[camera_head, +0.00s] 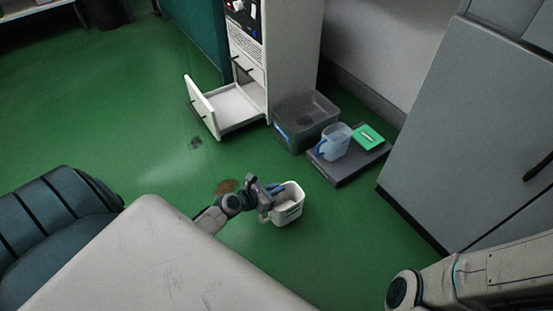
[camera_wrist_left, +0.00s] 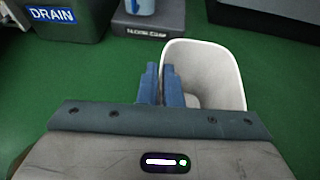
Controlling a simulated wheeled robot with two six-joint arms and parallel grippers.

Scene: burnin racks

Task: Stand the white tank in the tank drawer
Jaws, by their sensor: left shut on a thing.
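The white tank (camera_head: 288,205) is an open-topped box held above the green floor in the head view. My left gripper (camera_head: 268,196) is shut on the tank's near-left wall. In the left wrist view the gripper's blue fingers (camera_wrist_left: 172,88) pinch the rim of the white tank (camera_wrist_left: 215,65), whose inside looks empty. The tank drawer (camera_head: 232,107) is pulled out low from the white cabinet, and its floor looks empty. The drawer lies up and left of the tank, well apart from it. My right gripper is not in view; only part of the right arm shows at the lower right.
A grey bin (camera_head: 307,122) marked DRAIN in the wrist view stands right of the drawer. Beside it a dark platform (camera_head: 350,168) bears a blue-handled jug (camera_head: 334,142) and a green item (camera_head: 368,136). A grey cabinet (camera_head: 455,110) stands at the right. Green floor before the drawer is open.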

